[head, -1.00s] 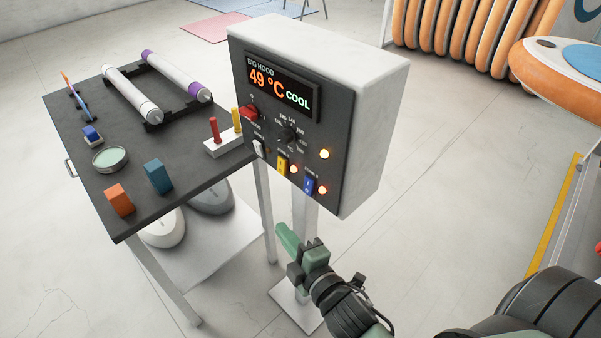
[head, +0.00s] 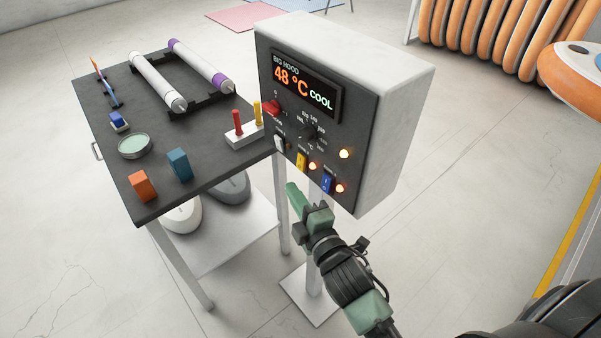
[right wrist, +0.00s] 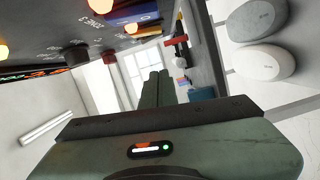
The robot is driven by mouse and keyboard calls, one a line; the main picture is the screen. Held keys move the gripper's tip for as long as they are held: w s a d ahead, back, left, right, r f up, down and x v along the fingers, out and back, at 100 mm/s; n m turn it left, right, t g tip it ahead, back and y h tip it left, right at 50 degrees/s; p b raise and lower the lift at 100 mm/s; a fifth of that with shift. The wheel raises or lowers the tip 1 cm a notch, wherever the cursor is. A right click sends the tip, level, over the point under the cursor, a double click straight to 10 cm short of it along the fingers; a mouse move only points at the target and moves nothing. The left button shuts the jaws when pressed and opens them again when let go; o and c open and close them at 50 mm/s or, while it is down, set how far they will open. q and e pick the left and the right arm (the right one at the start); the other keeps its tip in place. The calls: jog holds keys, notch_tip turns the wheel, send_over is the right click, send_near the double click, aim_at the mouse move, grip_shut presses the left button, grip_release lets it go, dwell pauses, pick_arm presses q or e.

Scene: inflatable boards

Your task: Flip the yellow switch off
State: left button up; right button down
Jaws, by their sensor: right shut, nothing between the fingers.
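The yellow switch (head: 301,161) sits low on the dark front of the control box, between a white switch (head: 279,144) and a blue switch (head: 327,184). A lit lamp (head: 312,166) glows just right of it. The box's display (head: 304,86) reads 48 °C COOL. My right gripper (head: 293,190) is shut and empty, just below and in front of the switch row, apart from the yellow switch. In the right wrist view its closed green fingers (right wrist: 156,88) point past the panel, with the blue switch (right wrist: 132,13) above them. My left gripper is not in view.
A dark table (head: 215,170) stands left of the box, with rollers, a red-and-yellow peg block (head: 244,136), a round dish (head: 135,146) and coloured blocks. A red knob (head: 272,107) and a black dial (head: 309,132) sit above the switches. Open floor lies right of the box.

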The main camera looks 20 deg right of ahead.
aim_at(301, 162)
jog(key=w+d+p, duration=0.1)
jog(key=w+d, duration=0.2)
jog(key=w, duration=0.2)
jog(key=shift+d+f+p, duration=0.2)
jog(key=shift+f+p, duration=0.15)
jog(key=shift+p, duration=0.05)
jog(key=shift+w, duration=0.1)
jog(key=shift+d+f+n+b, duration=0.1)
jog(key=shift+d+n+b, duration=0.2)
jog(key=shift+n, duration=0.2)
jog(key=shift+w, duration=0.1)
